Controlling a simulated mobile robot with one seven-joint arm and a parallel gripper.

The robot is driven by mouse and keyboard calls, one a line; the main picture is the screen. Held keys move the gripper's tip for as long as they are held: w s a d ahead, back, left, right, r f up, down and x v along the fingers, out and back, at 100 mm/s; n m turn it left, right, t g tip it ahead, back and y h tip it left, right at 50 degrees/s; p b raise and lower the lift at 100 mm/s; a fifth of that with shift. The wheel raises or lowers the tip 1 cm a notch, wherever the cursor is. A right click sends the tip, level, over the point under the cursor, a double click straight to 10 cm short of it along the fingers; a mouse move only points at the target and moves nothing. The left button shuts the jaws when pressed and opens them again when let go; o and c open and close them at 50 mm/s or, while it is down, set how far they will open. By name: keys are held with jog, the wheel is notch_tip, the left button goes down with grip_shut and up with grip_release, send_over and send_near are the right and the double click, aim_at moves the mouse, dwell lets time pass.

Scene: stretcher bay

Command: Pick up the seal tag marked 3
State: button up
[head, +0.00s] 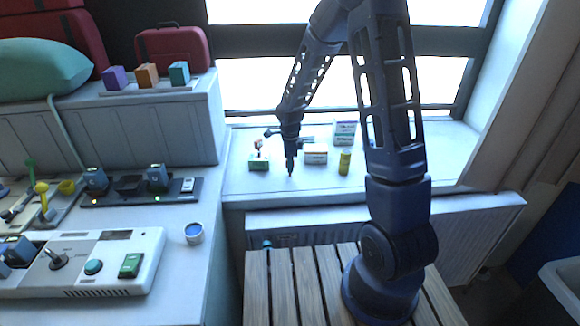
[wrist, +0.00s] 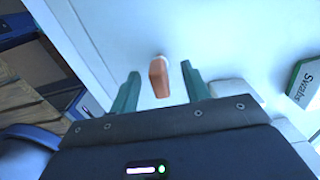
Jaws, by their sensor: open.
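A small orange-brown piece with a pale end (wrist: 158,77) shows in the wrist view, between and just beyond my fingertips, over the pale sill surface. It may be the seal tag, but I cannot read a 3 on it. My gripper (wrist: 158,84) is open, its two dark green fingers on either side of this piece with a gap to each. In the head view my gripper (head: 290,170) points down over the window sill, and I cannot make out the piece there. Whether the fingers are level with it is unclear.
On the sill (head: 400,172) stand a green-and-white box (head: 259,163) to the left, a white box (head: 316,153), a yellow cylinder (head: 345,162) and a stacked pair of boxes (head: 345,134) to the right. A Swabs box (wrist: 307,82) shows in the wrist view. A slatted bench (head: 290,285) lies in front.

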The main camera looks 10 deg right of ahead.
jog(key=shift+f, duration=1.05)
grip_shut()
